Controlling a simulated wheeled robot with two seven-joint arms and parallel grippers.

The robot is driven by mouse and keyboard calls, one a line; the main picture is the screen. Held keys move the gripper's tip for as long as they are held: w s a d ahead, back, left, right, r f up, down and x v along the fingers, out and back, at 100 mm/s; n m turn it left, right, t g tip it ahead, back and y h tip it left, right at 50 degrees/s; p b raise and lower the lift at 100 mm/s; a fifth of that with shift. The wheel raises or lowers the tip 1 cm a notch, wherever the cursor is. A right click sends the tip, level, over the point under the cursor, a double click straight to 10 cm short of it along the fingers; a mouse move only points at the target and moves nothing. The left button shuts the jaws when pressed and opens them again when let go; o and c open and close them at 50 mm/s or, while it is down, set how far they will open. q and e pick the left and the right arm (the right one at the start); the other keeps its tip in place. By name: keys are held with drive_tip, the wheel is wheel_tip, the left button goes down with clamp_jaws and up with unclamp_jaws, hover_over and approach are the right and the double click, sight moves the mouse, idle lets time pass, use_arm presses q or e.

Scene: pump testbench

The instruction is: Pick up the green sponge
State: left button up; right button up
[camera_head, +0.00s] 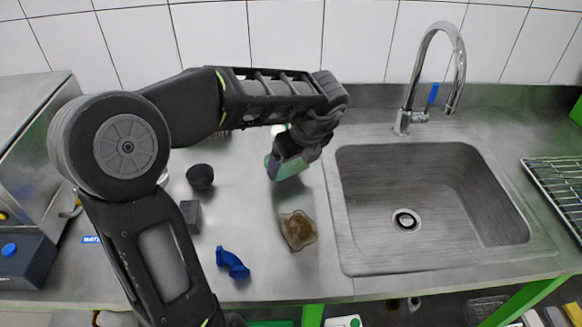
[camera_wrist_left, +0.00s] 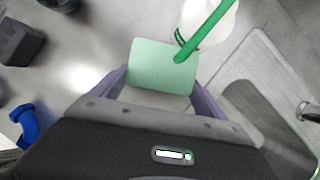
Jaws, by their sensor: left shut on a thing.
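The green sponge (camera_wrist_left: 160,66) is pale green and sits between the two purple-grey fingers of my left gripper (camera_wrist_left: 162,90) in the left wrist view. In the head view my left gripper (camera_head: 287,167) points down over the counter, left of the sink, and is shut on the sponge. The rest of the sponge is hidden by the gripper in the head view. My right gripper is in neither view.
The sink (camera_head: 430,200) and faucet (camera_head: 425,75) are at right. A white container with a green handle (camera_wrist_left: 208,22) stands close beyond the sponge.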

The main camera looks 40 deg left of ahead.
use_arm(q)
drive_tip(key=s+d, duration=0.2)
drive_tip(key=d, duration=0.3)
drive_tip(key=s+d+b, duration=0.1)
drive_tip(key=s+d, duration=0.1)
drive_tip(key=d, duration=0.3)
drive_tip(key=s+d+b, duration=0.1)
drive_tip(key=s+d, duration=0.1)
drive_tip(key=d, duration=0.4)
drive_tip(key=shift+s+f, duration=0.1)
drive_tip(key=shift+s, duration=0.15)
drive_tip(key=o, duration=0.8)
drive_tip(key=c, duration=0.6)
